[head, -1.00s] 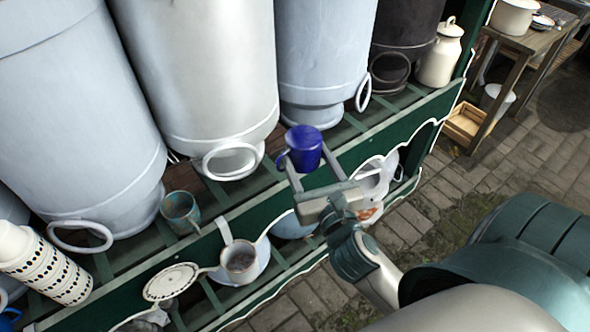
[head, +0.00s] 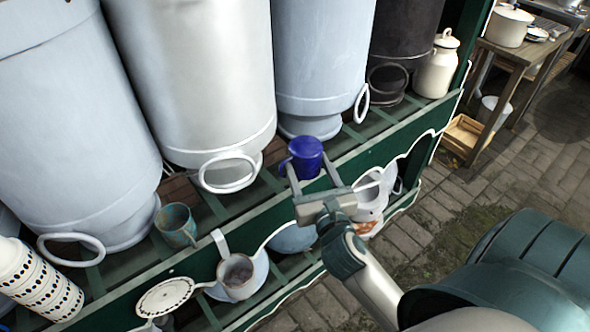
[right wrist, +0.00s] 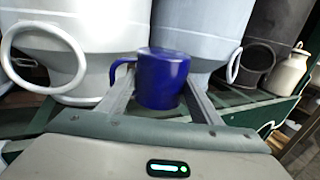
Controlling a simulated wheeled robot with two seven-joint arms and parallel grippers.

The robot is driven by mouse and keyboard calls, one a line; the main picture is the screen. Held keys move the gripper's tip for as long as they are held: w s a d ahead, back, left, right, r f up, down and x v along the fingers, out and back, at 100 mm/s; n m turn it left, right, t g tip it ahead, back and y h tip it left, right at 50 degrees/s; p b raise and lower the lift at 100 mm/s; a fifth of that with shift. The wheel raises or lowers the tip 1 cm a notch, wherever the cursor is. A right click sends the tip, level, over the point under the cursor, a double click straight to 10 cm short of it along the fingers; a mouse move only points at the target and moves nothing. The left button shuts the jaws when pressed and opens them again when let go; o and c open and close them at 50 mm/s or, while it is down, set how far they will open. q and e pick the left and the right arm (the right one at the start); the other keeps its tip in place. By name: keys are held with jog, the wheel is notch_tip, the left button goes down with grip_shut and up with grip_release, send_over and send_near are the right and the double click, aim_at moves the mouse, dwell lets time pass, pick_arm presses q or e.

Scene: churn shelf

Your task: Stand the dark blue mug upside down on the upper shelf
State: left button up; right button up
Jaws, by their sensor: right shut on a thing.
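The dark blue mug (head: 305,158) is between the fingers of my right gripper (head: 309,168), which is shut on it. It is at the front of the upper shelf (head: 352,165), in front of the pale blue churn. In the right wrist view the mug (right wrist: 162,82) looks roughly upright in axis, its handle to the left. Its upper face looks closed and blue, as if its base is up. I cannot tell whether its lower end touches the shelf. My left gripper is not in view.
Large churns (head: 205,75) with ring handles stand close behind the mug. A teal mug (head: 176,225) stands farther left on the upper shelf, with free slats between. A small cream can (head: 437,65) stands to the right. Cups and plates fill the lower shelf.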

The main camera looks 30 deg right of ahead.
jog(key=w+f, duration=0.1)
jog(key=w, duration=0.1)
jog(key=w+d+f, duration=0.1)
jog(key=w+f, duration=0.1)
jog(key=w, duration=0.1)
jog(key=w+f, duration=0.1)
jog(key=w, duration=0.1)
jog(key=shift+w+d+f, duration=0.15)
jog(key=shift+w+f, duration=0.15)
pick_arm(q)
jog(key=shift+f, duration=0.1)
pick_arm(e)
notch_tip(320, 180, down, 3)
jog(key=shift+f+b, duration=0.15)
jog(key=shift+b, duration=0.25)
jog(key=shift+f, duration=0.3)
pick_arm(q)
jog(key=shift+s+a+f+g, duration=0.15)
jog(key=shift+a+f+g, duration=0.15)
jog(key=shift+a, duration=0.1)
pick_arm(e)
jog(key=shift+f, duration=0.1)
